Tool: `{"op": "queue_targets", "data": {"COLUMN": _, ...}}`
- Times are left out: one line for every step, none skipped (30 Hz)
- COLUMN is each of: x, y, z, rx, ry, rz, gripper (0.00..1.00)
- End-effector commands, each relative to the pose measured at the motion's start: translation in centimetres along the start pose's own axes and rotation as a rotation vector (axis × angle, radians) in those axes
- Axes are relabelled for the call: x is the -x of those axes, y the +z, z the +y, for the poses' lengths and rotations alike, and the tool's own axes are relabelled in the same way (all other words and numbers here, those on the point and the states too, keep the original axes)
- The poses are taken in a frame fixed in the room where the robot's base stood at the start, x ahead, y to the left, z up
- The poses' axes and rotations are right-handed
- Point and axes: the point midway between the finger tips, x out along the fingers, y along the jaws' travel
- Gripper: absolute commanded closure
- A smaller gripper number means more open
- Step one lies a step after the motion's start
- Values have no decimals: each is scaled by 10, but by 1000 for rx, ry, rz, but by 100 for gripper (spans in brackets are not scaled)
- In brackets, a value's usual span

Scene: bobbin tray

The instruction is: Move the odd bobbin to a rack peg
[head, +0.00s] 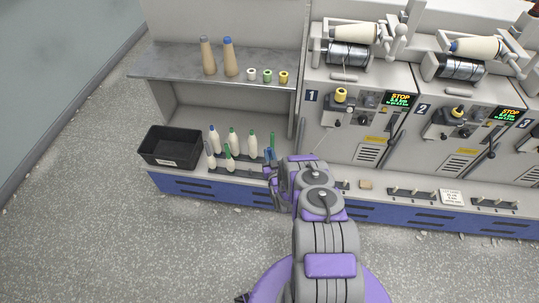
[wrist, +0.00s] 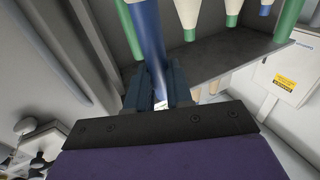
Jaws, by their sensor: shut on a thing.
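My gripper (wrist: 157,88) is shut on a blue bobbin (wrist: 147,35), a bare-looking tube standing between the two fingers in the wrist view. In the head view my gripper (head: 272,172) is at the right end of the dark bobbin tray (head: 241,166), and the blue bobbin shows only as a small patch beside it. Several white-wound bobbins (head: 233,142) with green or blue tips stand upright in the tray. A bare green bobbin (head: 272,140) stands just behind my gripper. Peg racks (head: 411,193) with upright pegs lie on the ledge at right; I cannot tell whether the blue bobbin touches the tray.
A black bin (head: 172,147) stands left of the tray. The shelf (head: 170,66) above holds two tan cones (head: 228,58) and several small spools (head: 267,76). Machine units (head: 345,125) rise behind the ledge. A white card (head: 452,197) lies between two peg racks.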

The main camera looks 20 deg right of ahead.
Motion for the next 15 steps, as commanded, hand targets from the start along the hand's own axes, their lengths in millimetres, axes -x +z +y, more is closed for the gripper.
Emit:
{"op": "queue_targets", "data": {"x": 0, "y": 2, "z": 0, "rx": 0, "ry": 0, "rz": 0, "gripper": 100}}
{"op": "queue_targets", "data": {"x": 0, "y": 2, "z": 0, "rx": 0, "ry": 0, "rz": 1, "gripper": 100}}
{"op": "queue_targets", "data": {"x": 0, "y": 3, "z": 0, "rx": 0, "ry": 0, "rz": 0, "gripper": 100}}
{"op": "queue_targets", "data": {"x": 0, "y": 3, "z": 0, "rx": 0, "ry": 0, "rz": 0, "gripper": 100}}
{"op": "queue_targets", "data": {"x": 0, "y": 4, "z": 0, "rx": 0, "ry": 0, "rz": 0, "gripper": 100}}
{"op": "queue_targets", "data": {"x": 0, "y": 4, "z": 0, "rx": 0, "ry": 0, "rz": 1, "gripper": 100}}
{"op": "queue_targets", "data": {"x": 0, "y": 5, "z": 0, "rx": 0, "ry": 0, "rz": 0, "gripper": 100}}
{"op": "queue_targets", "data": {"x": 0, "y": 6, "z": 0, "rx": 0, "ry": 0, "rz": 1, "gripper": 100}}
{"op": "queue_targets", "data": {"x": 0, "y": 6, "z": 0, "rx": 0, "ry": 0, "rz": 0, "gripper": 100}}
{"op": "queue_targets", "data": {"x": 0, "y": 6, "z": 0, "rx": 0, "ry": 0, "rz": 0, "gripper": 100}}
{"op": "queue_targets", "data": {"x": 0, "y": 7, "z": 0, "rx": 0, "ry": 0, "rz": 0, "gripper": 100}}
{"op": "queue_targets", "data": {"x": 0, "y": 7, "z": 0, "rx": 0, "ry": 0, "rz": 0, "gripper": 100}}
{"op": "queue_targets", "data": {"x": 0, "y": 7, "z": 0, "rx": 0, "ry": 0, "rz": 0, "gripper": 100}}
{"op": "queue_targets", "data": {"x": 0, "y": 7, "z": 0, "rx": 0, "ry": 0, "rz": 0, "gripper": 100}}
{"op": "queue_targets", "data": {"x": 0, "y": 7, "z": 0, "rx": 0, "ry": 0, "rz": 1, "gripper": 100}}
